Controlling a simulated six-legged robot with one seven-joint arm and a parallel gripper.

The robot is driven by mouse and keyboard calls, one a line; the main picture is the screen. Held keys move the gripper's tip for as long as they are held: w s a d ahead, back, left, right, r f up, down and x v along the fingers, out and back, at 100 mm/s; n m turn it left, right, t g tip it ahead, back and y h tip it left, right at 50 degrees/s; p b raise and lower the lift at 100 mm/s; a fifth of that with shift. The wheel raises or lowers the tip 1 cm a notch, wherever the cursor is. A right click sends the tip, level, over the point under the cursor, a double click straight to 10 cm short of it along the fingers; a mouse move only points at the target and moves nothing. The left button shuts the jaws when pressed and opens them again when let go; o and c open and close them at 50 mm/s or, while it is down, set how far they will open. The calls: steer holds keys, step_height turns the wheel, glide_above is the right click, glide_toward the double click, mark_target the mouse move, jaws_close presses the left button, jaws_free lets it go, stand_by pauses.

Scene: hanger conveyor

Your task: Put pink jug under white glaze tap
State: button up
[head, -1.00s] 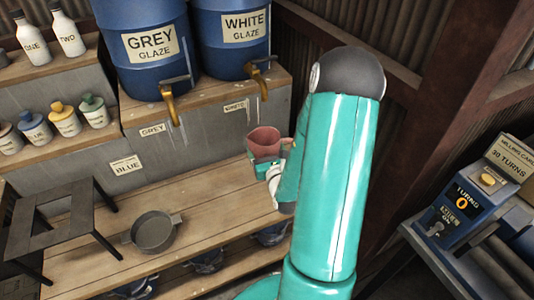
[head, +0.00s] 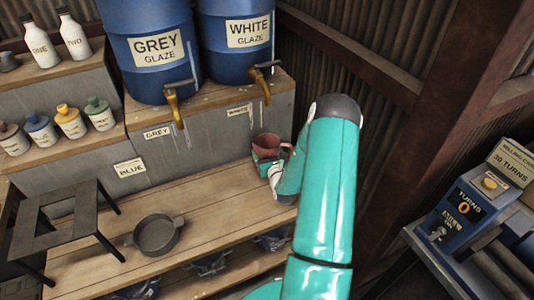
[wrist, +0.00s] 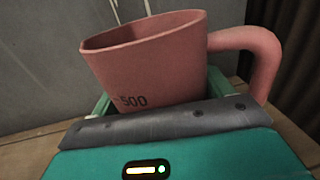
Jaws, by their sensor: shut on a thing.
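The pink jug (head: 266,145) is held in my gripper (head: 266,161) near the right end of the wooden bench, in front of the grey block. In the wrist view the pink jug (wrist: 150,65) is nearly upright, marked 500, with its handle to the right; the gripper (wrist: 150,112) is shut on its body. The white glaze tap (head: 262,84) hangs from the blue white glaze barrel (head: 236,40). In the head view the jug is below the tap and slightly right of it. I cannot tell whether its base touches the bench.
The grey glaze tap (head: 174,105) hangs to the left on the grey glaze barrel (head: 150,55). A dark pan (head: 157,235) and a dark stand (head: 65,225) are on the bench's left. The bench between pan and jug is clear. A blue turns machine (head: 465,215) stands at right.

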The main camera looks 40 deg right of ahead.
steer(key=shift+f, duration=0.35)
steer(key=shift+f, duration=0.2)
steer(key=o, duration=1)
steer(key=shift+o, duration=0.2)
steer(key=shift+r, duration=0.15)
steer(key=v, duration=1.2)
